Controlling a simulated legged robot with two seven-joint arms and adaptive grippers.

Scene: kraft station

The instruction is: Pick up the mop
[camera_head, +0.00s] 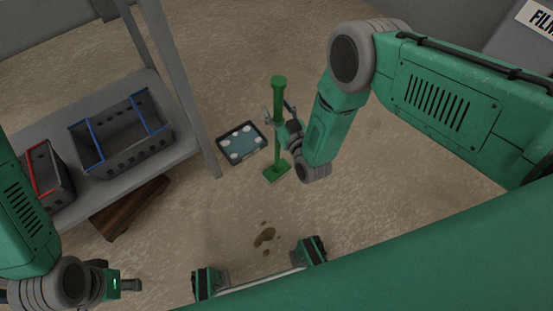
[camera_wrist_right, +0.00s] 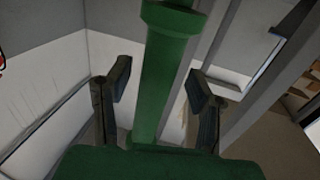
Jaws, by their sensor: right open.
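The mop is a green upright pole (camera_head: 278,140) with a wider cap on top and a flat square green foot on the floor, near the middle of the head view. In the right wrist view the green pole (camera_wrist_right: 165,75) runs up between the two fingers. My right gripper (camera_head: 279,113) is open around the upper part of the pole, one finger on each side. In the right wrist view, gaps show between the pole and both fingers. My left gripper (camera_head: 128,285) is at the lower left of the head view, far from the mop; its fingers are not clear.
A grey shelf (camera_head: 190,153) at the left holds a grey crate with blue edges (camera_head: 125,135) and one with red edges (camera_head: 60,180). A dark flat tray with white discs (camera_head: 241,144) lies beside the mop. A brown stain (camera_head: 264,237) marks the open floor.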

